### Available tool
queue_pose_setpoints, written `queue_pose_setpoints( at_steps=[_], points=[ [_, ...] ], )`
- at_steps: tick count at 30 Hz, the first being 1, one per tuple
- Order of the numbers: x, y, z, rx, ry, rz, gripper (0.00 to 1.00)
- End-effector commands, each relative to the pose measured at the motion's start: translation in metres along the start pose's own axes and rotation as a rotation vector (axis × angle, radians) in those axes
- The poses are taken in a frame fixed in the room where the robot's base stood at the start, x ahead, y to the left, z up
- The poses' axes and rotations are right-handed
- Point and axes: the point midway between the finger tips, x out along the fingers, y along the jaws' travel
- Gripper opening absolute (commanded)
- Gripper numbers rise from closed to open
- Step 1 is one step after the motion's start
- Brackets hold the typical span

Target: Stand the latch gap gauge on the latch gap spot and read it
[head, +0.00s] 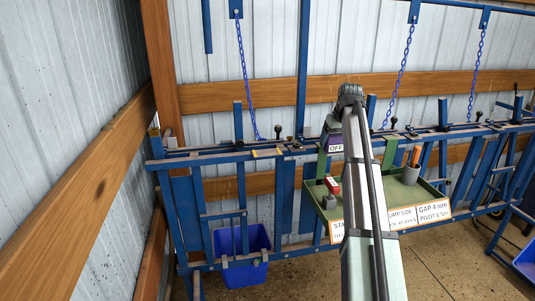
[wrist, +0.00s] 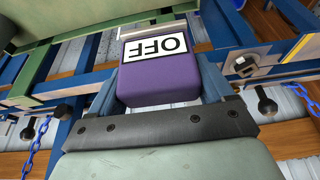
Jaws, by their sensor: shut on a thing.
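A purple block with a white face reading "OFF" (wrist: 158,75) fills the middle of the wrist view and looks like the gauge. My gripper (wrist: 160,88) is shut on it, with a blue-grey finger along each side. In the head view the block (head: 334,143) shows just left of my arm, above the blue frame's top rail and near the tray's back.
A green tray (head: 400,197) holds a red and grey item (head: 331,190) and a grey cup (head: 411,175) with an orange thing. Blue chains (head: 243,75) hang behind. A blue bin (head: 240,268) stands below. Black knobs (head: 277,131) stick up along the frame.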

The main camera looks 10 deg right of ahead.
Motion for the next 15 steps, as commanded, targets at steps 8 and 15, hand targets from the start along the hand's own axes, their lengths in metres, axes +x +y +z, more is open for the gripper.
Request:
queue_pose_setpoints(
  at_steps=[8,15],
  points=[
    [-0.028,-0.095,-0.046,0.004,0.0,0.003,0.44],
    [-0.055,-0.174,-0.073,0.014,0.003,0.007,0.44]
  ],
)
